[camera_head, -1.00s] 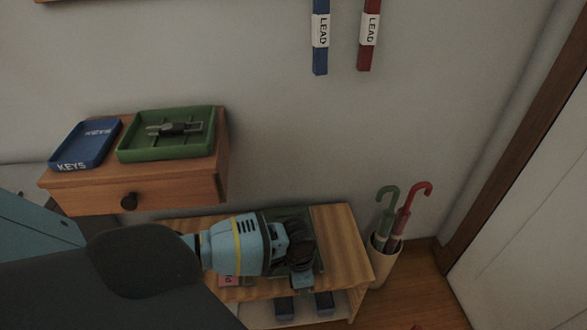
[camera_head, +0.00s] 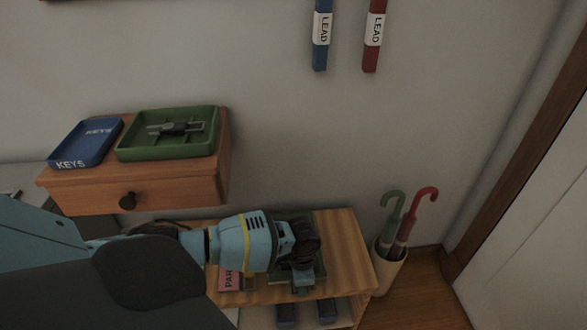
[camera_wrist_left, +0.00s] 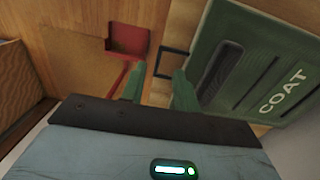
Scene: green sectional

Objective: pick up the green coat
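The green coat shows in the left wrist view as a flat green panel (camera_wrist_left: 268,55) with the white word COAT and dark slots, lying on the wood at the right. A dark rectangular loop (camera_wrist_left: 173,62) sticks out from its left side. In the head view, part of the green panel (camera_head: 318,268) shows on the low wooden bench, mostly hidden by my left gripper (camera_head: 303,278). In the left wrist view my left gripper (camera_wrist_left: 158,80) has its two green fingers apart, with the loop close to the right fingertip. I cannot tell whether they touch. My right gripper is not in view.
A pink label reading PAR (camera_head: 230,278) lies on the bench (camera_head: 345,250); a red object (camera_wrist_left: 128,41) is in the wrist view. A drawer unit (camera_head: 165,188) holds blue (camera_head: 85,143) and green (camera_head: 140,148) trays. An umbrella stand (camera_head: 389,275) is at the right.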

